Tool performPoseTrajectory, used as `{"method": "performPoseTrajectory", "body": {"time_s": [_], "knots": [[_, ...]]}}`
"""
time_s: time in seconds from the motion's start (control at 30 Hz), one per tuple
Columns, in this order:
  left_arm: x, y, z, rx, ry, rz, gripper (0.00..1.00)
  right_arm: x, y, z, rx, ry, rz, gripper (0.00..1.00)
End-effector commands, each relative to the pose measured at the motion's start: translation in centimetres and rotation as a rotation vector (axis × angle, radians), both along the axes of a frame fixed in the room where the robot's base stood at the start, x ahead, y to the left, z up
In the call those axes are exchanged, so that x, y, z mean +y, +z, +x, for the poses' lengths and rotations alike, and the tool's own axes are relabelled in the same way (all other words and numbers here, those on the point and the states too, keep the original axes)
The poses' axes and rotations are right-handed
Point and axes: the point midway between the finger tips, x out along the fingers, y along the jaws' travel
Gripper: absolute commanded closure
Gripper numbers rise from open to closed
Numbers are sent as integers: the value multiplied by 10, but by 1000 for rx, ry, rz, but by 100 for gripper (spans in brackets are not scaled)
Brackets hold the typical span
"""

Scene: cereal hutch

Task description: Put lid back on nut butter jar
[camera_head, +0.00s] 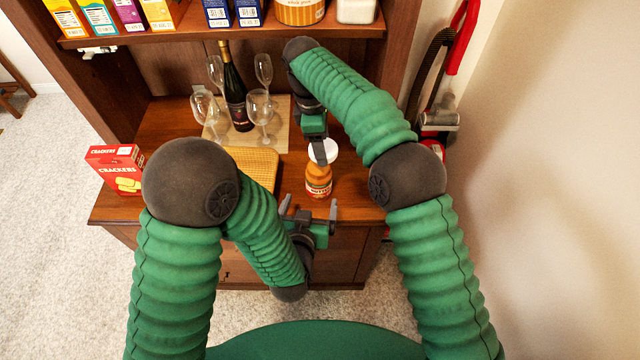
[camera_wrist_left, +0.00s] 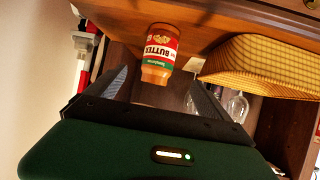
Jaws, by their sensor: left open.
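The nut butter jar (camera_head: 318,181), orange with a red, white and green label, stands near the counter's front edge. In the left wrist view the jar (camera_wrist_left: 158,52) appears beyond and between the open fingers.
A yellow woven board or basket (camera_head: 262,165) lies left of the jar. Behind it, a wine bottle (camera_head: 235,95) and several glasses (camera_head: 262,108) stand on a mat. A red cracker box (camera_head: 115,168) is at far left. The shelf (camera_head: 190,35) overhangs the back.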

Motion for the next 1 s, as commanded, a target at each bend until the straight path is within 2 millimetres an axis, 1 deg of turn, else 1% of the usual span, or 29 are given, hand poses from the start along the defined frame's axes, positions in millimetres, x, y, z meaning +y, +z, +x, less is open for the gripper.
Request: {"method": "performPoseTrajectory", "body": {"time_s": [0.03, 0.13, 0.47, 0.57, 0.67, 1.0], "knots": [[-4, -1, -2, -25, 3, 3, 8, 6, 2, 2, 1, 40, 0, 74], [-5, 2, -3, -63, 11, 9, 8, 12, 6, 3, 2, 89, -3, 74], [-5, 3, -1, -72, 13, 9, 8, 12, 7, 4, 2, 95, -3, 74], [-6, 1, 4, -71, 15, 7, 8, 12, 7, 4, 2, 94, -2, 74], [-8, -4, 16, -71, 16, 6, 8, 12, 7, 4, 2, 94, -2, 74], [-15, -30, 78, -71, 14, 7, 8, 12, 7, 4, 2, 93, -2, 74]]}}
